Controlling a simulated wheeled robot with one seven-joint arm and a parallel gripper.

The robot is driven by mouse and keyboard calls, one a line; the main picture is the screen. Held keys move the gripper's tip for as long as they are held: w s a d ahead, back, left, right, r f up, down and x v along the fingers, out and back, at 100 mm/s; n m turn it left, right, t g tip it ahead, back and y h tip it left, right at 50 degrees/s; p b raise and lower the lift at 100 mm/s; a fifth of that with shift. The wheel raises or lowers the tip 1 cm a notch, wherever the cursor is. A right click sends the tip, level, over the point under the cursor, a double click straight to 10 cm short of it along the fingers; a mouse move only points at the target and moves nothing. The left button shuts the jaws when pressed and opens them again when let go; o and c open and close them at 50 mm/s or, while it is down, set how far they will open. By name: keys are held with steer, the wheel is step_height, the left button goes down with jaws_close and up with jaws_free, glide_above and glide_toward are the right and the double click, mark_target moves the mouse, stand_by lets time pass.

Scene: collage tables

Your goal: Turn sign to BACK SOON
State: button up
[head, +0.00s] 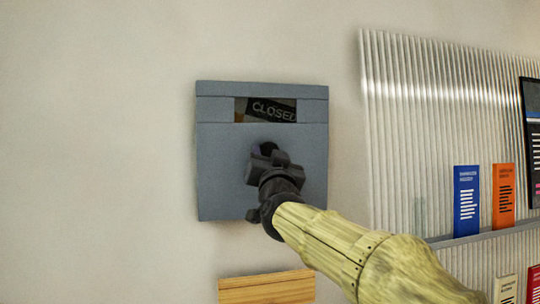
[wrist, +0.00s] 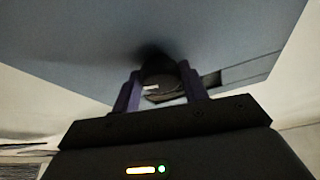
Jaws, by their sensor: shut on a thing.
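The sign (head: 205,170) is a grey-blue box on the wall, with a window near its top. In the window (head: 271,109) a dark, tilted panel reads CLOSED, with a brown strip at its left. My gripper (head: 263,150) is at the front of the sign, below the window. In the wrist view, my gripper (wrist: 161,88) has its two purple fingers on either side of a dark round knob (wrist: 158,72) on the sign's face, and is shut on it. The knob is mostly hidden by my gripper in the head view.
A ribbed panel (head: 420,110) with a shelf (head: 480,236) of coloured leaflets stands to the right. A blue leaflet (head: 466,200) and an orange leaflet (head: 503,195) stand on it. A wooden piece (head: 266,288) is below the sign. The wall to the left is bare.

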steer(key=m+h, duration=0.1)
steer(key=m+p, duration=0.1)
steer(key=m, duration=0.1)
steer(key=m+h+p, duration=0.1)
steer(key=m, duration=0.1)
steer(key=shift+a+r+h, duration=0.2)
steer(key=shift+r+h, duration=0.05)
steer(key=shift+h, duration=0.05)
steer(key=m+h+p, duration=0.1)
steer(key=m, duration=0.2)
steer(key=m+g+h+p, duration=0.1)
steer(key=m+p, duration=0.1)
steer(key=m, duration=0.1)
steer(key=shift+s+r+g, duration=0.1)
steer(key=shift+r+g, duration=0.05)
steer(key=shift+g, duration=0.15)
steer(key=m+p, duration=0.1)
steer(key=m, duration=0.1)
steer(key=m+g+h+p, duration=0.1)
steer(key=m+p, duration=0.1)
steer(key=shift+a+r+m+g, duration=0.1)
steer(key=shift+m+g, duration=0.2)
steer(key=shift+m, duration=0.1)
steer(key=shift+m+g+p, duration=0.5)
steer(key=shift+m+p, duration=0.4)
steer(key=shift+m, duration=0.2)
steer(key=o, duration=1)
